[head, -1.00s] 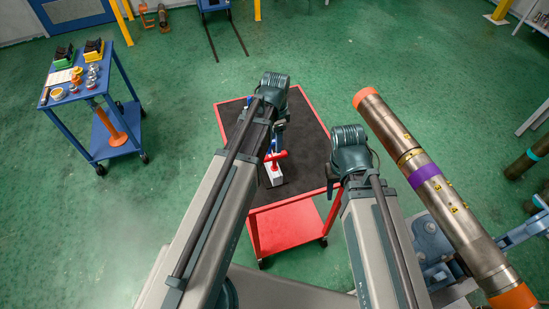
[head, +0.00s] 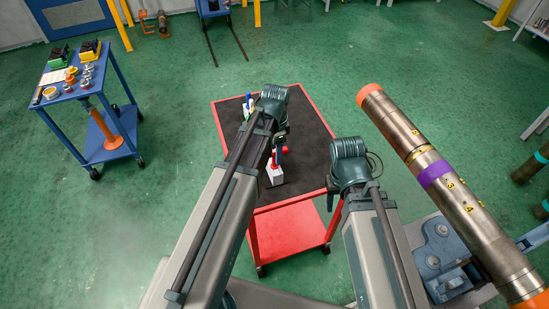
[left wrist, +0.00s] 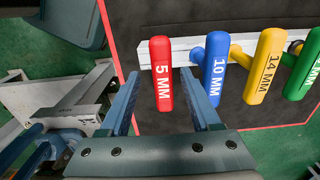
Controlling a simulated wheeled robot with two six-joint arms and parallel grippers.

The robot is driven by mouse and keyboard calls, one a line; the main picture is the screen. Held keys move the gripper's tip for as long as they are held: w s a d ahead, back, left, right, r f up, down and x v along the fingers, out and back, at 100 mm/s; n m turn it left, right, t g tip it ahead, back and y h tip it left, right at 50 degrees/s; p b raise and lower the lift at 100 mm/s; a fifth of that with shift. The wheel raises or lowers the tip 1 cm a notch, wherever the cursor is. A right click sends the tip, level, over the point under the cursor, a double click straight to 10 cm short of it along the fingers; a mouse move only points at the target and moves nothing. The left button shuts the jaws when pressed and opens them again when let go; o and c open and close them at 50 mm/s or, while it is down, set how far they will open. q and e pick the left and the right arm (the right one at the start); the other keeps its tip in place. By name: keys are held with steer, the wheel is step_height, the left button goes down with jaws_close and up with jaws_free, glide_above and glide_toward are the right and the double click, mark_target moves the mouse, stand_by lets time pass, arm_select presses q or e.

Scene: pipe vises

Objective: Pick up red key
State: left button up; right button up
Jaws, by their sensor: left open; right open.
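The red key (left wrist: 163,75), marked 5 MM, stands in a white holder (left wrist: 184,50) at the end of a row. In the left wrist view it lies between the two fingers of my open left gripper (left wrist: 160,78), with gaps at both sides. Whether the fingers are level with its handle is hard to tell. In the head view the red key (head: 274,160) is partly hidden by my left gripper (head: 281,148). Blue (left wrist: 215,75), yellow (left wrist: 262,68) and green (left wrist: 306,66) keys stand beside it. My right gripper (head: 334,186) is open and empty at the cart's right edge.
The holder stands on a red cart with a black top (head: 308,150). A long metal pipe (head: 425,165) with orange ends lies to the right, by a vise (head: 441,255). A blue table (head: 105,100) with small parts stands at the left. Green floor is open between.

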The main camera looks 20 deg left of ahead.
mark_target(275, 165)
arm_select(q)
step_height(275, 165, down, 5)
steer(key=b, duration=0.5)
steer(key=shift+w+a+f, duration=0.1)
steer(key=shift+a, duration=0.05)
steer(key=shift+c, duration=0.3)
jaws_close()
